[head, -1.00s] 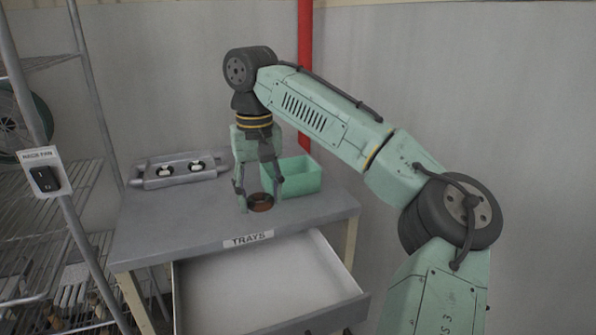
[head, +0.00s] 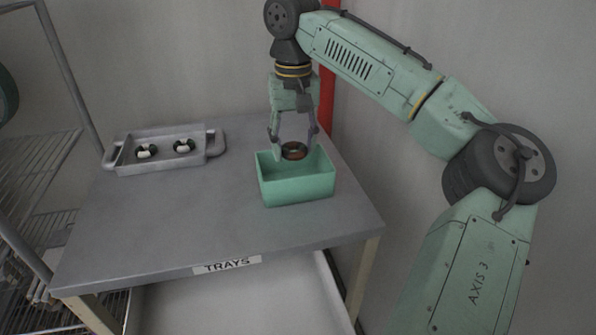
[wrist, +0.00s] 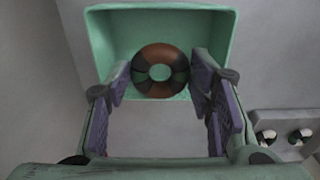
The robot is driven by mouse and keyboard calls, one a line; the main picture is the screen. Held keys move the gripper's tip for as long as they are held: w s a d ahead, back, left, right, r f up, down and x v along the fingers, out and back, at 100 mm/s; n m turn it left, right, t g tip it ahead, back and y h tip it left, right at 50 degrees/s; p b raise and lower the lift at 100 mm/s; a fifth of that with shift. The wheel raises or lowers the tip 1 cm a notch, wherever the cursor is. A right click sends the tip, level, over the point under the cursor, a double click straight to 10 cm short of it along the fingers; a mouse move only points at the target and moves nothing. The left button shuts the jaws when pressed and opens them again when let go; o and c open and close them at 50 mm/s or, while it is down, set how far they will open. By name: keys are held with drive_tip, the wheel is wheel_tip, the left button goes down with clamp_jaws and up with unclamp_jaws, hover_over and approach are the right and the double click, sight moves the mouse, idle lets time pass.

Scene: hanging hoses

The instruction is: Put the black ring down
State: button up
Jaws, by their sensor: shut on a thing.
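The ring (head: 294,151) is dark with brown-orange patches. My gripper (head: 293,144) points down and is shut on it, with one finger on each side. In the wrist view the ring (wrist: 160,58) lies between the fingertips (wrist: 160,80), its hole showing the green tray behind it. The green open tray (head: 298,190) stands on the grey table. The ring is over the tray's opening, near its rear rim in the head view. I cannot tell its exact height above the tray floor. No other thing shows inside the tray.
The grey table (head: 190,215) is clear left of the green tray. An open drawer (head: 240,300) is below.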

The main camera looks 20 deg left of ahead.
wheel_tip(320, 180, down, 8)
drive_tip(key=shift+s+r+p, duration=0.1)
drive_tip(key=shift+r+p, duration=0.05)
drive_tip(key=shift+p, duration=0.35)
drive_tip(key=o, duration=1)
wheel_tip(320, 180, up, 12)
drive_tip(key=shift+r+b, duration=0.1)
drive_tip(key=shift+b, duration=0.45)
